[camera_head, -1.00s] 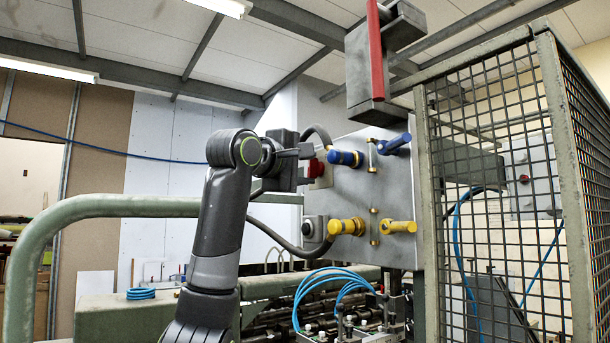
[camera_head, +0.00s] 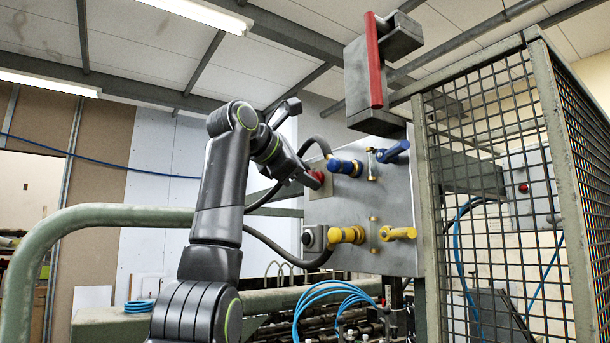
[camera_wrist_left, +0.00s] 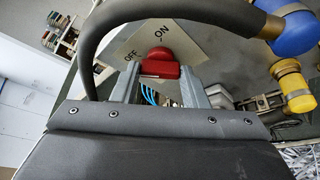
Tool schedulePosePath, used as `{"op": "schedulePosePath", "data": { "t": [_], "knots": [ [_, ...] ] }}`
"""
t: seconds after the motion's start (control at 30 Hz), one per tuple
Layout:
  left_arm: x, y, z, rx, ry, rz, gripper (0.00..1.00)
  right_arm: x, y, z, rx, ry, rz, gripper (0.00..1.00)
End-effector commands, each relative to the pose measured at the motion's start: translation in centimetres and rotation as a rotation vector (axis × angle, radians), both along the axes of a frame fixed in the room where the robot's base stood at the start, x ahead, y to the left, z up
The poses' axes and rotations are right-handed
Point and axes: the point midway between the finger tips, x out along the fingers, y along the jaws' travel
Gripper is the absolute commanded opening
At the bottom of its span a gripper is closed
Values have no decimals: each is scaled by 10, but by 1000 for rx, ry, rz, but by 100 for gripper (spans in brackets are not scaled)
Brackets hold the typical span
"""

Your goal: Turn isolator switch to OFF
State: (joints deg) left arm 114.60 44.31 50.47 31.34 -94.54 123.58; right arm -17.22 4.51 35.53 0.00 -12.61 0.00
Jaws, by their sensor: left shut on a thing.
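The red isolator switch (camera_head: 317,178) sits on a pale plate (camera_head: 310,195) on the grey panel. In the left wrist view the red switch (camera_wrist_left: 160,67) lies between the two grey fingers of my left gripper (camera_wrist_left: 158,76), which is shut on it. The plate (camera_wrist_left: 190,42) there carries the words ON and OFF, with OFF to the left of the switch and ON above it. I cannot tell exactly which word the switch points to. In the head view my left gripper (camera_head: 308,178) reaches the switch from the left, tilted. My right gripper is not in view.
Blue valve handles (camera_head: 345,167) and yellow ones (camera_head: 347,235) stick out of the panel (camera_head: 345,205) close by. A dark hose (camera_head: 285,250) loops beside the switch. A mesh guard (camera_head: 500,180) stands to the right, and a green rail (camera_head: 110,214) crosses at the left.

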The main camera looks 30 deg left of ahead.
Motion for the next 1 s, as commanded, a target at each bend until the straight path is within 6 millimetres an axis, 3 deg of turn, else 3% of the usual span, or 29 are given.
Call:
{"op": "schedulePosePath", "data": {
  "t": [0.73,0.77,0.9,1.0],
  "knots": [
    [1,0,-2,-78,40,-1,17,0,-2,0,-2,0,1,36],
    [1,0,-2,-78,40,-1,44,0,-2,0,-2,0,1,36],
    [1,0,-2,-77,38,-1,62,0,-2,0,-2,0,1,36],
    [1,0,-1,-76,35,-1,62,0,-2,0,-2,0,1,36]
  ]
}}
